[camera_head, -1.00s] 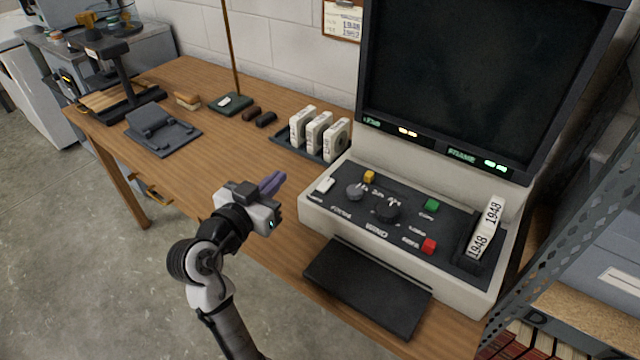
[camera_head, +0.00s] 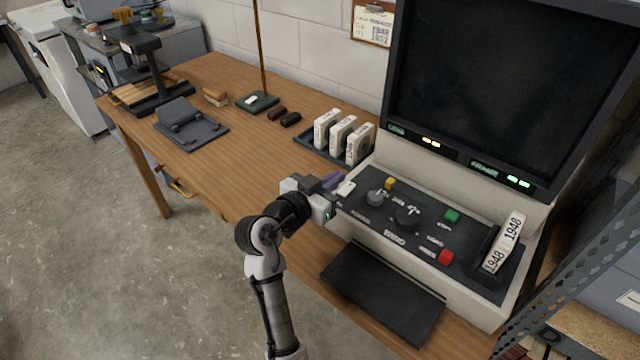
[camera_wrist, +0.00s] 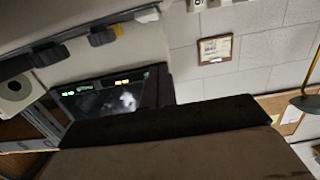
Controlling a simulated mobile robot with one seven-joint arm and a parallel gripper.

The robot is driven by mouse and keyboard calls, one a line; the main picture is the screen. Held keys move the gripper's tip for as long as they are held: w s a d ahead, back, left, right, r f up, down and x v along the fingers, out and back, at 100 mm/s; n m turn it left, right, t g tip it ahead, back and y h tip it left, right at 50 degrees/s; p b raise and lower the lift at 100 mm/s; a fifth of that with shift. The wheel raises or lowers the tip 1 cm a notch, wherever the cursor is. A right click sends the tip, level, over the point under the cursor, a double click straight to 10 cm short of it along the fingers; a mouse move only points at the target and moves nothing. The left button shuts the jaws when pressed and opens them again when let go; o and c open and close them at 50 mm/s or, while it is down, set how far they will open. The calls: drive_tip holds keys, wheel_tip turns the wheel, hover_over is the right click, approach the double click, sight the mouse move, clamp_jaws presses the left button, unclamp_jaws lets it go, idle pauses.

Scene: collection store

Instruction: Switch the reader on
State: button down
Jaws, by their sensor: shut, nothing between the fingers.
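The reader (camera_head: 372,160) is a cream machine with a dark sloping control panel and a large screen (camera_head: 490,75), which looks dark in the head view. Small amber and green lights glow below the screen. In the wrist view the screen (camera_wrist: 90,100) carries a pale blotch, perhaps a reflection. A white rocker switch (camera_head: 346,188) sits at the panel's left end. My gripper (camera_head: 333,181) is shut and empty, its purple fingers right beside the switch at the panel's left edge. I cannot tell whether they touch it.
The panel also has two grey knobs (camera_head: 407,216), a yellow button (camera_head: 390,183), a green button (camera_head: 452,216) and a red button (camera_head: 446,257). A 1948 box (camera_head: 503,243) stands at its right. A rack of white boxes (camera_head: 343,134) stands behind my gripper. The desk's middle is clear.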

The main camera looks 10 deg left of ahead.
sight(342, 192)
drive_tip(key=p+x, duration=0.1)
drive_tip(key=x, duration=0.2)
drive_tip(key=shift+w+f, duration=0.1)
drive_tip(key=shift+f, duration=0.05)
wheel_tip(342, 192, down, 3)
drive_tip(key=shift+r, duration=0.25)
drive_tip(key=shift+w+d+f, duration=0.1)
drive_tip(key=shift+d+f, duration=0.05)
drive_tip(key=shift+f, duration=0.45)
drive_tip(key=shift+p, duration=0.4)
